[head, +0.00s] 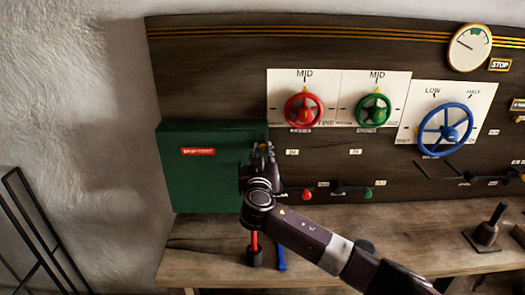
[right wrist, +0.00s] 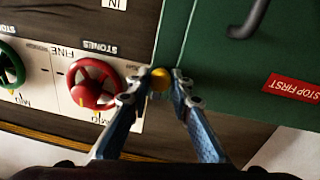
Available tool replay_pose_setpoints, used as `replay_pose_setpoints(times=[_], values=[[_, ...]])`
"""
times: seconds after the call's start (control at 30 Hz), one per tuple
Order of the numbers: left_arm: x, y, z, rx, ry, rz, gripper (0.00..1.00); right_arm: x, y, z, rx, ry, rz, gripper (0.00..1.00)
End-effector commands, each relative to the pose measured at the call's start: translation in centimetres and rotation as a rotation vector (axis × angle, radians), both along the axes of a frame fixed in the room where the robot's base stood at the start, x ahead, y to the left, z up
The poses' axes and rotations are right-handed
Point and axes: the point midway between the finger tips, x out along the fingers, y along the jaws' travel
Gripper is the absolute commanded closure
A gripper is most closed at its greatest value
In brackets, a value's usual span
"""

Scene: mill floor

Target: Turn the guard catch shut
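The green guard (head: 215,172) is a flat closed cover with a red label at the left of the panel. In the right wrist view its green face (right wrist: 225,75) shows upside down, with a dark handle (right wrist: 250,18). A small yellow knob (right wrist: 160,78), which looks like the guard catch, sits at the guard's edge beside the panel. My right gripper (head: 262,150) is at the guard's right edge in the head view and hides the catch there. In the wrist view its open fingers (right wrist: 161,82) lie either side of the knob, with narrow gaps. My left gripper is out of view.
Red (head: 304,110), green (head: 373,109) and blue (head: 446,130) handwheels stand on the panel to the right. Small red (head: 307,195) and green (head: 368,193) knobs are below them. A wooden bench (head: 205,245) runs underneath; a dark stand (head: 487,232) is on its right.

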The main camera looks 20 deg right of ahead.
Motion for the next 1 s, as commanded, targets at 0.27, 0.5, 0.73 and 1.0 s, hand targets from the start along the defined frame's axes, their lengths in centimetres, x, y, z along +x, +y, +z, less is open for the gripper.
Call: replay_pose_setpoints(times=[0.27,0.5,0.73,1.0], values=[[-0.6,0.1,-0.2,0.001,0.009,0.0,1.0,0.0,0.0,0.0,-0.003,0.001,0.0,1.0],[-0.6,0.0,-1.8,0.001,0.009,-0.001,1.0,0.0,0.1,-0.4,-0.048,0.013,0.001,1.0],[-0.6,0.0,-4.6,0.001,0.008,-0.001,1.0,0.0,0.1,-0.7,-0.173,0.049,0.0,1.0],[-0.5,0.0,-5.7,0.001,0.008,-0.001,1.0,0.0,0.1,-0.2,-0.4,0.115,0.0,1.0]])
